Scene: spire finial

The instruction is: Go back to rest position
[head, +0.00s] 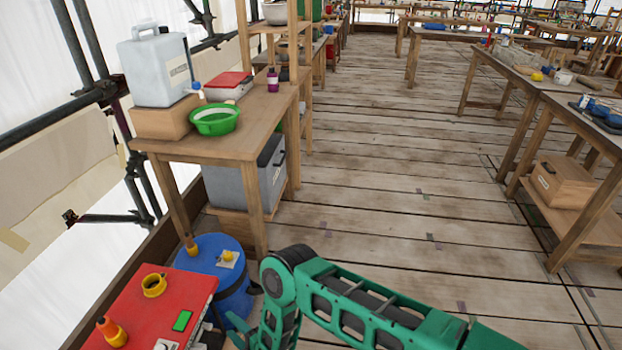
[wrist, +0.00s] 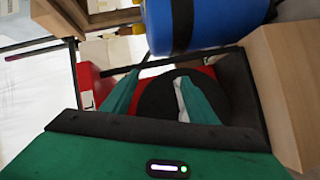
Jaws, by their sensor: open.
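My gripper (wrist: 157,97) shows in the wrist view with its two green fingers spread apart, and nothing is held between them. Behind the fingers are a red surface and a dark round shape that I cannot identify. In the head view my green arm reaches in from the lower right and bends down at a dark joint. The gripper end (head: 240,332) is low in that view, beside the blue drum (head: 235,298) and the red box (head: 150,308), and is partly cut off by the bottom edge. The drum also shows in the wrist view (wrist: 215,25).
A wooden table (head: 215,145) at the left bears a green basin (head: 214,121) and a white canister (head: 157,70). A grey bin (head: 250,182) stands under it. Worktables (head: 535,85) line the right side. The plank floor (head: 400,150) between is clear.

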